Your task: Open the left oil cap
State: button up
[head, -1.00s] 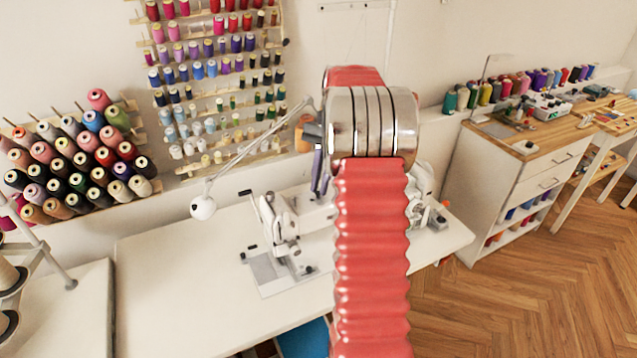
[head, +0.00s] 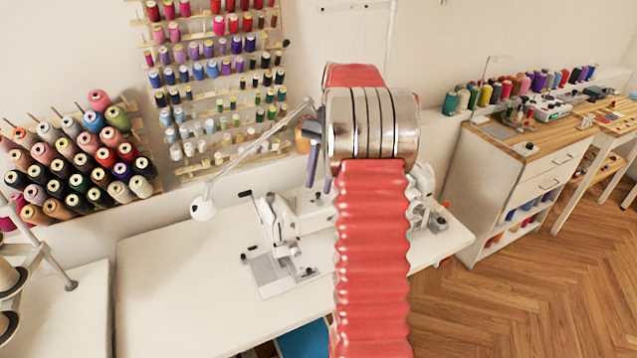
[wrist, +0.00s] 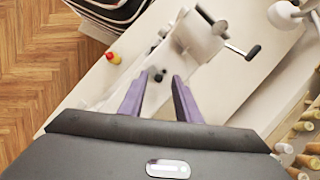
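The white sewing machine (head: 282,225) stands on the white table, partly hidden behind my arm in the head view. In the wrist view the machine's white body (wrist: 195,38) lies beyond my fingers. In the head view my gripper (head: 319,168) hangs above the machine, fingers pointing down.
A lamp with a white round head (head: 203,209) reaches over the table left of my gripper. Thread racks (head: 215,95) line the wall behind. A red and yellow item (wrist: 113,58) lies on the table (wrist: 95,80). Bare table lies left of the machine.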

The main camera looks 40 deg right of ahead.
aim_at(316, 198)
notch_tip(316, 198, up, 9)
jog(key=shift+f, duration=0.15)
dwell(0.4)
jog(key=s+a+r+n+t+h, duration=0.1)
jog(key=s+a+r+n+h, duration=0.15)
jog(key=a, duration=0.75)
jog(key=s+a+r+n+t+h, duration=0.15)
jog(key=a+n, duration=0.25)
jog(key=a, duration=0.7)
jog(key=s+a+f+n+t, duration=0.4)
jog(key=s+a+f+n, duration=0.2)
jog(key=s+a, duration=0.6)
jog(key=shift+s+a+f+n+t, duration=0.25)
jog(key=shift+s+n+t, duration=0.1)
jog(key=shift+s+n, duration=0.45)
